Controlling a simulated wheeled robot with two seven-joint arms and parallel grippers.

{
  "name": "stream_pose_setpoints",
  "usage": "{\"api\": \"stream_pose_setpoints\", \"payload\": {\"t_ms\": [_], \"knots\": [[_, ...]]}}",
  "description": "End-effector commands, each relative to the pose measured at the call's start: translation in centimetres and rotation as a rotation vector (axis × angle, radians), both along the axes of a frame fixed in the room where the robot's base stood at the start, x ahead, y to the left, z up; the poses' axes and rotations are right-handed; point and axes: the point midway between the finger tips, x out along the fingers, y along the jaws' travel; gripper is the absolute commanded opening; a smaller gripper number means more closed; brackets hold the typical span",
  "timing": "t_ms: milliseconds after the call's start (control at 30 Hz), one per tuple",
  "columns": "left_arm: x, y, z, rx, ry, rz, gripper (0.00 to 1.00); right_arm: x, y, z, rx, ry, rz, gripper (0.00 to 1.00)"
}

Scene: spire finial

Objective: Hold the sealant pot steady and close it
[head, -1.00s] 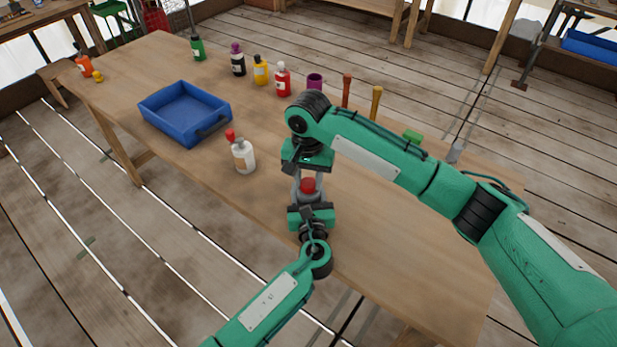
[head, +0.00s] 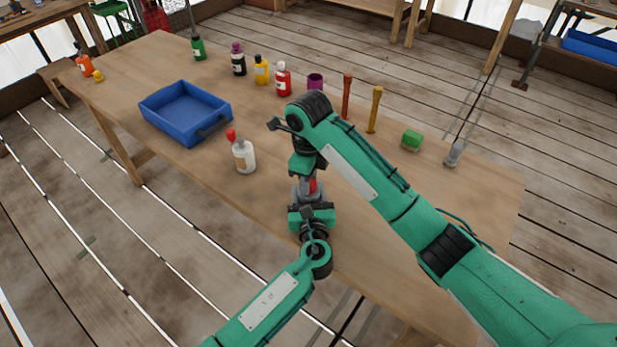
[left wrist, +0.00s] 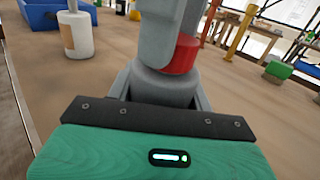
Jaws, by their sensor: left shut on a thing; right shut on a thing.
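The grey sealant pot (left wrist: 165,86) stands upright on the table near its front edge, between the fingers of my left gripper (head: 309,201). That gripper is shut on the pot's body from the front. The red lid (left wrist: 181,55) sits on top of the pot and also shows in the head view (head: 313,185). My right gripper (head: 307,180) comes down from above and is shut on the lid. Its grey finger covers part of the lid in the left wrist view. Whether the lid is seated tightly cannot be told.
A white bottle with a red top (head: 243,155) stands to the left of the pot. A blue tray (head: 160,131) lies behind it. Several coloured bottles, a purple cup (head: 315,81), two upright handles, a green block (head: 412,139) and a grey item (head: 454,153) line the back.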

Motion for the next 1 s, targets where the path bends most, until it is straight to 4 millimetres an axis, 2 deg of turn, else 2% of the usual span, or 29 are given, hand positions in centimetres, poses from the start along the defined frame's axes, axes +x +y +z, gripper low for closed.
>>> {"api": "stream_pose_setpoints", "payload": {"t_ms": [133,467,500,600,767,867,1000], "knots": [[-0.06,-0.04,-0.12,0.001,0.002,-0.001,0.0,0.08,0.02,0.13,0.002,-0.003,-0.096,0.13],[-0.08,-0.04,-0.13,0.001,0.002,-0.001,0.0,0.1,0.03,0.14,0.003,-0.003,-0.112,0.13],[-0.08,-0.04,-0.13,0.001,0.002,-0.001,0.0,0.11,0.02,0.15,0.003,-0.003,-0.112,0.4],[-0.07,-0.04,-0.13,0.001,0.002,-0.001,0.0,0.09,0.02,0.12,0.002,-0.003,-0.111,0.56],[-0.06,-0.03,-0.12,0.001,0.002,-0.001,0.0,0.06,0.01,0.06,0.001,-0.002,-0.11,0.56],[-0.05,-0.02,-0.11,0.001,0.002,-0.001,0.0,0.05,0.02,0.06,0.001,-0.002,-0.107,0.52],[-0.04,-0.01,-0.1,0.001,0.002,0.0,0.0,0.16,0.31,0.34,0.009,-0.006,-0.046,0.52]]}}
